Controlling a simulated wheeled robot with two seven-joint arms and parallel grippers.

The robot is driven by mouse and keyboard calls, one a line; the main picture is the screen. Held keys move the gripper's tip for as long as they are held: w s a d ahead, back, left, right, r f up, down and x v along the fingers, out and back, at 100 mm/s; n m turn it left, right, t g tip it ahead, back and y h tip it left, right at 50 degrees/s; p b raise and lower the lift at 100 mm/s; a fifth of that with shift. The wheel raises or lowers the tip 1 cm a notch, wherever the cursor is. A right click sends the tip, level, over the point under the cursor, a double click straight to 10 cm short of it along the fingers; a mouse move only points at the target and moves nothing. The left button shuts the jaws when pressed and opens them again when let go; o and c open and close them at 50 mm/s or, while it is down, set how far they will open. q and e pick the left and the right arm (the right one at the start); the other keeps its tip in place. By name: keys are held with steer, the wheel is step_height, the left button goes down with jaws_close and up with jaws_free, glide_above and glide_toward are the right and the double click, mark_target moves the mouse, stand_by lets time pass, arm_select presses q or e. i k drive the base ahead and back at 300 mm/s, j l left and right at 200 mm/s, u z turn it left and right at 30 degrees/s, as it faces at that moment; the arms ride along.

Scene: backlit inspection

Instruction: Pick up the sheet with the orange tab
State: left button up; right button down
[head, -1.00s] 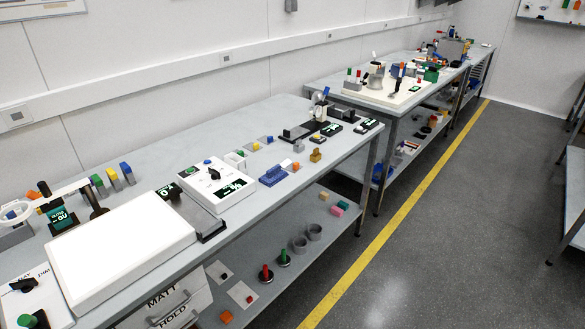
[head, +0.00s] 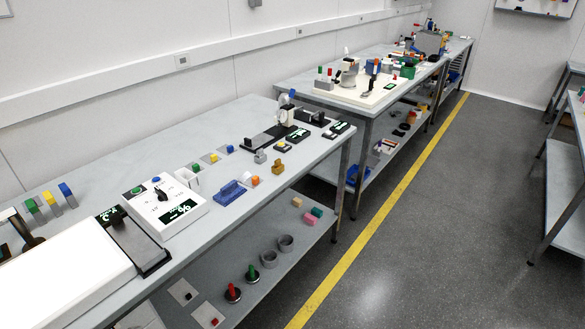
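I cannot make out a sheet with an orange tab in the head view. Two small pale squares lie on the lower shelf of the near bench: one with a dark spot (head: 183,291) and one with a small red piece (head: 207,315). I cannot tell whether either is a sheet. A large white panel (head: 65,272) lies on the bench top at the lower left, cut off by the picture edge. A small orange block (head: 256,180) sits on the bench top. Neither of my grippers is in view.
A white control box (head: 165,207) stands beside the panel. A blue holder (head: 229,192) and several small blocks sit farther along the bench. A second bench (head: 290,84) stands behind it. Grey floor lies open right of the yellow line (head: 385,206), with another table (head: 560,160) at far right.

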mark_target(247, 178)
steer(key=i+l+z, duration=0.25)
steer(key=i, duration=0.25)
steer(key=i+l+z, duration=0.3)
steer(key=i, duration=0.2)
steer(key=i+z, duration=0.25)
steer(key=i, duration=0.25)
steer(key=i+u, duration=0.3)
steer(key=u, duration=0.15)
steer(key=i+l+u, duration=0.2)
steer(key=u, duration=0.25)
steer(key=i+l+u, duration=0.3)
steer(key=u, duration=0.15)
